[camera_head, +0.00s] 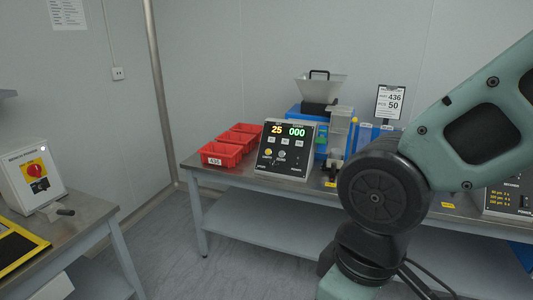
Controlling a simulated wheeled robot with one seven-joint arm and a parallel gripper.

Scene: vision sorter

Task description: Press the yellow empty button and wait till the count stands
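The vision sorter's control panel (287,148) stands tilted on the back bench. Its display (287,131) reads 25 in orange digits on the left and 000 in green digits on the right. A small yellow button (268,152) sits at the lower left of the panel, with other small buttons beside it. My gripper does not show.
Red bins (222,154) stand left of the panel, the front one labelled 436. Behind it is a blue machine with a hopper (320,88). A sign (389,102) reads 436 and 50. The floor between the benches is clear.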

